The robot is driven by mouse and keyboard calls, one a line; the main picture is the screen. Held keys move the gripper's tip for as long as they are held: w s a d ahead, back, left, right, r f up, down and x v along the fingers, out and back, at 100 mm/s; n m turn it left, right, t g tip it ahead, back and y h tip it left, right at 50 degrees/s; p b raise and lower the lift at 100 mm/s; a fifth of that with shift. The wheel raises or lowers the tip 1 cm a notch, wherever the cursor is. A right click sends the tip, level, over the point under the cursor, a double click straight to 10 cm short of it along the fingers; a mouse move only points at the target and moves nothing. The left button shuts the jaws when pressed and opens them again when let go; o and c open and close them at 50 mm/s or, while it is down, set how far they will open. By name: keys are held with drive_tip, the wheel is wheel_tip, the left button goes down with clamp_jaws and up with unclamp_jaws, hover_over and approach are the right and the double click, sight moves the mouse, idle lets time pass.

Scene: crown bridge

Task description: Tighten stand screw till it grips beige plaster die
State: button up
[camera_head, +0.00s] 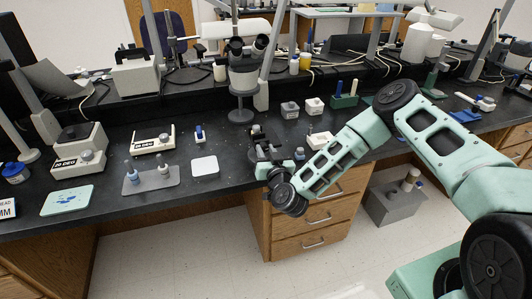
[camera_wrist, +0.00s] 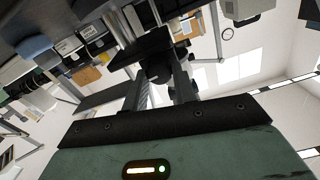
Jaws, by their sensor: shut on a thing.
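My gripper (camera_head: 266,143) is over the bench near its front edge, right of the white square pad. In the wrist view my gripper (camera_wrist: 160,74) has its two fingers closed on a dark, rounded knob-like part (camera_wrist: 152,68), with a black block (camera_wrist: 146,47) just beyond it. I cannot tell for sure that this part is the stand screw. My wrist and the dark shapes around it hide most of what is there in the head view. I cannot make out the beige plaster die, or whether anything grips it.
Cream units marked 20 DEG (camera_head: 152,140) (camera_head: 78,160) stand at the left. The white pad (camera_head: 205,167) lies left of my gripper. A microscope (camera_head: 242,80) stands behind. Drawers (camera_head: 312,222) are below.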

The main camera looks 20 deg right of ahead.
drive_tip(key=m+b, duration=0.2)
drive_tip(key=m, duration=0.3)
drive_tip(key=shift+f, duration=0.1)
drive_tip(key=m+b, duration=0.1)
drive_tip(key=m, duration=0.4)
drive_tip(key=shift+d+b, duration=0.1)
drive_tip(key=shift+b, duration=0.2)
idle(0.3)
drive_tip(key=o, duration=1)
drive_tip(key=shift+s, duration=0.1)
